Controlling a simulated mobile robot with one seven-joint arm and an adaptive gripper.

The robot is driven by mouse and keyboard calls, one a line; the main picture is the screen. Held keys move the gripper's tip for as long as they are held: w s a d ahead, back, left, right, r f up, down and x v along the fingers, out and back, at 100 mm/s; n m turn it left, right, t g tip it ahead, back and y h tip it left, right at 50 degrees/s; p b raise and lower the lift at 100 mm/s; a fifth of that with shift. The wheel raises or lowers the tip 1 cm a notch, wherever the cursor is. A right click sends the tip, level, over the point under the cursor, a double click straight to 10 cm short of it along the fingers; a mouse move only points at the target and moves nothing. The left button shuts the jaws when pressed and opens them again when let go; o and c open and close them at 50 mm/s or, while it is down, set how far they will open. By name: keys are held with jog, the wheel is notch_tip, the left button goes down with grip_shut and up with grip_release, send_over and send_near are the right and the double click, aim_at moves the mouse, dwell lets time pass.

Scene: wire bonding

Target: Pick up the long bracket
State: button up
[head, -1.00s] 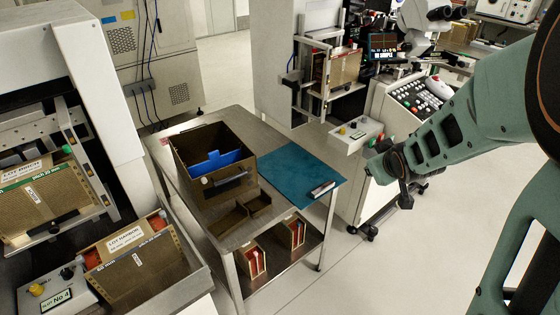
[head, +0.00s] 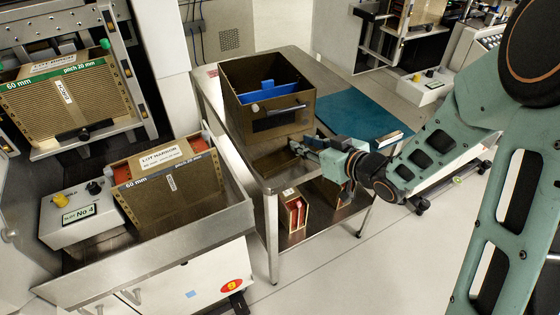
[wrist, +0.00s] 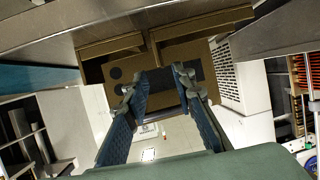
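I cannot pick out the long bracket for certain. A small dark and silver piece (head: 388,139) lies on the front edge of the teal mat, partly behind my arm.
The steel table (head: 215,105) holds the box, with a blue insert (head: 270,92), and the teal mat (head: 350,105). Red-filled holders (head: 292,212) stand on its lower shelf. A magazine (head: 170,190) and control box (head: 80,215) stand at the left. Floor is open at front right.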

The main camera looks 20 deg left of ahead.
aim_at(291, 139)
jog(key=b+x, duration=0.2)
jog(key=x, duration=0.4)
jog(key=shift+s+a, duration=0.15)
grip_shut()
